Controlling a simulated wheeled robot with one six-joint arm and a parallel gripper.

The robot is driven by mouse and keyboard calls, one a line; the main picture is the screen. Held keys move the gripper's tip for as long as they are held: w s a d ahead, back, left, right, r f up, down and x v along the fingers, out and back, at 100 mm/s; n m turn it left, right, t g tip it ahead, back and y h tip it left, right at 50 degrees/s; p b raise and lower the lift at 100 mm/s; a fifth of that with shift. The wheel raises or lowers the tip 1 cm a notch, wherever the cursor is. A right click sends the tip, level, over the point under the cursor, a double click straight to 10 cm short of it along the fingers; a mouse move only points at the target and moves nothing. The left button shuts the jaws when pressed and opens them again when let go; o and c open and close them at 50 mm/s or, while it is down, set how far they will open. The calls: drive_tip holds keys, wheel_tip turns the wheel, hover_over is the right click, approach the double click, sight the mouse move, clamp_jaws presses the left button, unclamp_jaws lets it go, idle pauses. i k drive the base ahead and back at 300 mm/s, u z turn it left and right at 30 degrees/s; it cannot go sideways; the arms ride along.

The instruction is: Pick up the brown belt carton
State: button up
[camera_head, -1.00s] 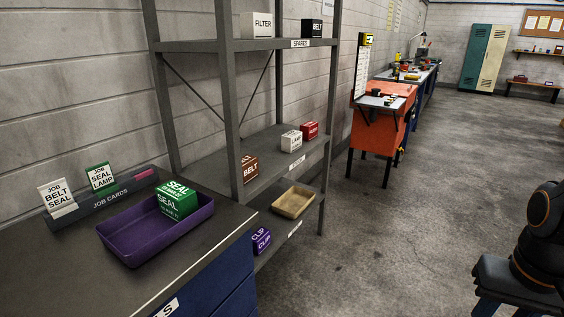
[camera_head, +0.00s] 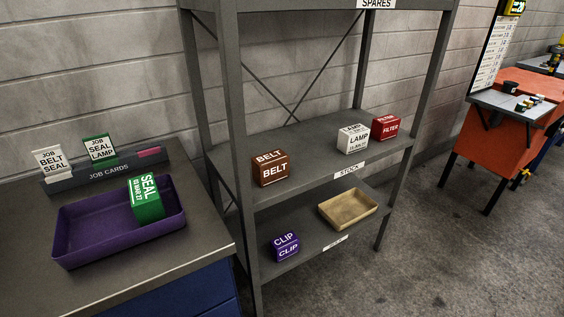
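The brown belt carton (camera_head: 270,168) sits upright on the middle shelf labelled STOCK, near its left end by the front left post. Its front and top faces read BELT. Nothing covers it. My gripper is not in view.
On the same shelf (camera_head: 318,160) stand a white lamp carton (camera_head: 353,138) and a red filter carton (camera_head: 386,127), right of a clear stretch. Below are a purple clip carton (camera_head: 286,246) and a tan tray (camera_head: 348,208). A purple tray (camera_head: 90,235) on the left bench holds a green seal carton (camera_head: 147,198).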

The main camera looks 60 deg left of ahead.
sight(273, 167)
drive_tip(key=u, duration=0.55)
drive_tip(key=i, duration=0.85)
drive_tip(key=u, duration=1.1)
drive_tip(key=i, duration=0.35)
drive_tip(key=u, duration=0.3)
